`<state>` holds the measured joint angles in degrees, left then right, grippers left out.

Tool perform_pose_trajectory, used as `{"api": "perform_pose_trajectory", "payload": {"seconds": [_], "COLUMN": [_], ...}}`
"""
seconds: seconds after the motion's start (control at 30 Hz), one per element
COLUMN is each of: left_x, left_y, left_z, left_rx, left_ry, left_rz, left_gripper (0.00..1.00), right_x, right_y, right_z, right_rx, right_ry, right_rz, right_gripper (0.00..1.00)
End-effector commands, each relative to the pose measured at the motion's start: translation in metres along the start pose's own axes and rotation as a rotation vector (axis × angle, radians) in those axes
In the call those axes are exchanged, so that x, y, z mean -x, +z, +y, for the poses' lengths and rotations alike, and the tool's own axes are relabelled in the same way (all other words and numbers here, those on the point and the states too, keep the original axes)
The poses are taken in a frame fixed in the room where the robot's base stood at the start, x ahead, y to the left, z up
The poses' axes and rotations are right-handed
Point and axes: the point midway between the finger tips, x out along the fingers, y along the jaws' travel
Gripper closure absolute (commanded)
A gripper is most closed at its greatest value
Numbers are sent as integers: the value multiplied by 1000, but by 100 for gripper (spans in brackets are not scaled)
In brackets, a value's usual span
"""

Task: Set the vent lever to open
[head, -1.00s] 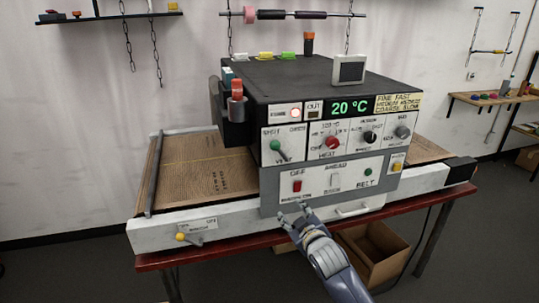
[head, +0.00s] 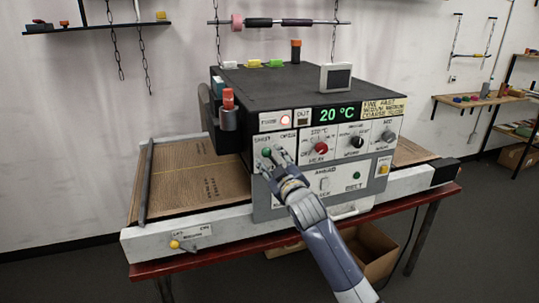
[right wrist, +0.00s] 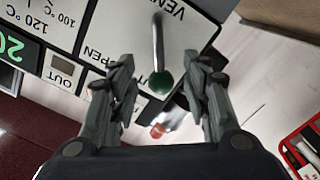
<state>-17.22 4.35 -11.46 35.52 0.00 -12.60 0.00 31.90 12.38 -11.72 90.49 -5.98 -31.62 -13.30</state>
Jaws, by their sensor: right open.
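The vent lever (head: 266,153) has a green knob and sits on the front panel of the black and grey machine, under SHUT and OPEN labels. Its knob leans to the upper left, on the SHUT side. In the right wrist view the lever (right wrist: 160,83) shows as a metal rod with the knob at its end. My right gripper (head: 275,157) is at the panel, open. In the wrist view its fingers (right wrist: 163,76) stand on either side of the knob, with visible gaps. The pivot is hidden in the head view. My left gripper is not in view.
The heat knob (head: 321,149) and other dials are right of the lever. Switches sit below, partly behind my arm. An orange-topped holder (head: 228,108) juts out at the machine's left corner. A conveyor belt (head: 185,178) extends left. A cardboard box (head: 375,249) is below.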

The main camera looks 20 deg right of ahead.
Motion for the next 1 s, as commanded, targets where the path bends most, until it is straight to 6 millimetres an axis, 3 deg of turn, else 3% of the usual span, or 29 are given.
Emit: {"api": "perform_pose_trajectory", "payload": {"seconds": [0.3,0.73,0.77,0.93,1.0], "left_x": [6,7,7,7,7], "left_y": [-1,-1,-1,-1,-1], "left_z": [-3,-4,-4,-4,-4], "left_rx": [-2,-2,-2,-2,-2], "left_ry": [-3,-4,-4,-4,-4], "left_rz": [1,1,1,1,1], "left_gripper": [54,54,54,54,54], "right_x": [-30,-35,-35,-35,-35], "right_y": [-1,0,0,0,0], "right_z": [0,0,0,0,0], "right_rx": [0,0,0,0,0], "right_ry": [0,0,0,-1,-1], "right_rz": [0,0,0,0,0], "right_gripper": [56,56,58,97,100]}}
